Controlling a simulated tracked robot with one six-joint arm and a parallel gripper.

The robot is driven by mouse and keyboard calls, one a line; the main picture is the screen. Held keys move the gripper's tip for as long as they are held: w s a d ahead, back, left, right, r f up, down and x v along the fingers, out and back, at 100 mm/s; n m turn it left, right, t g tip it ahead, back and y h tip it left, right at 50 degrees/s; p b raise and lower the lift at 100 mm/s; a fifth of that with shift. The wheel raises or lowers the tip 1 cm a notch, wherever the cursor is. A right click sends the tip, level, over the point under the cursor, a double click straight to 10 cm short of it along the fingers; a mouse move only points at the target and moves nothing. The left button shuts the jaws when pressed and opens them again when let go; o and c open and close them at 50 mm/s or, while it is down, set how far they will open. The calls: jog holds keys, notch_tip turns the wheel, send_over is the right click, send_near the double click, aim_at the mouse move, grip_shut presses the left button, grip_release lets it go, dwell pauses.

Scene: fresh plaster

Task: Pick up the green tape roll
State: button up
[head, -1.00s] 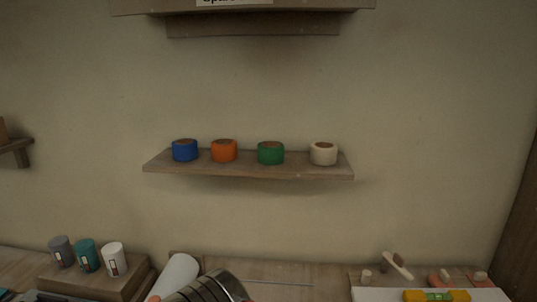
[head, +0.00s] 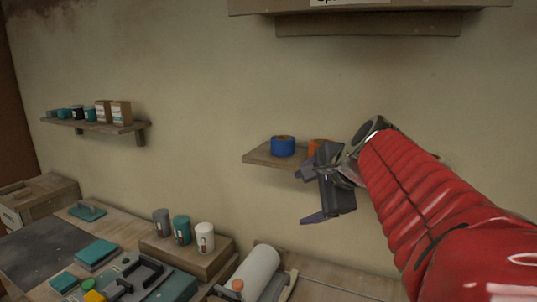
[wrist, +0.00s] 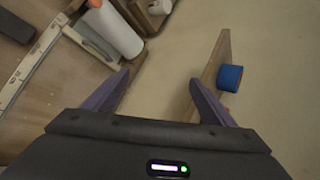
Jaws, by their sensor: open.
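The green tape roll is not visible now; my red arm covers the shelf's right part in the head view. The blue tape roll (head: 283,146) stands on the left end of the wall shelf (head: 258,156), and a sliver of the orange roll (head: 313,146) shows beside it. My gripper (head: 314,184) is open and empty, in front of the shelf near the orange roll.
A second shelf (head: 95,125) with small tins and boxes hangs at the left. The workbench below holds several cups (head: 182,230), a white paper roll (head: 256,271) and teal tools (head: 97,253). Another wooden shelf (head: 370,22) hangs above. The wall between is bare.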

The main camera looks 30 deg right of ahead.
jog(key=s+d+r+m+t, duration=0.1)
jog(key=s+d+r+m, duration=0.2)
jog(key=d+m, duration=0.2)
jog(key=s+d+r+m+t+h, duration=0.1)
jog(key=s+d+r+m, duration=0.2)
jog(key=d+m, duration=0.3)
jog(key=s+d+r+m+t+h, duration=0.1)
jog(key=s+d+r+m, duration=0.3)
jog(key=d+m, duration=0.2)
jog(key=d, duration=0.2)
jog(key=shift+d+t, duration=0.3)
jog(key=shift+d, duration=0.1)
jog(key=shift+w, duration=0.15)
jog(key=x, duration=0.7)
jog(key=shift+w+f, duration=0.1)
jog(key=shift+w, duration=0.1)
jog(key=shift+w+d+f, duration=0.15)
jog(key=shift+w+f, duration=0.05)
jog(key=shift+w, duration=0.25)
jog(key=shift+r+x, duration=0.2)
jog(key=shift+x, duration=2.4)
jog(key=shift+w, duration=0.1)
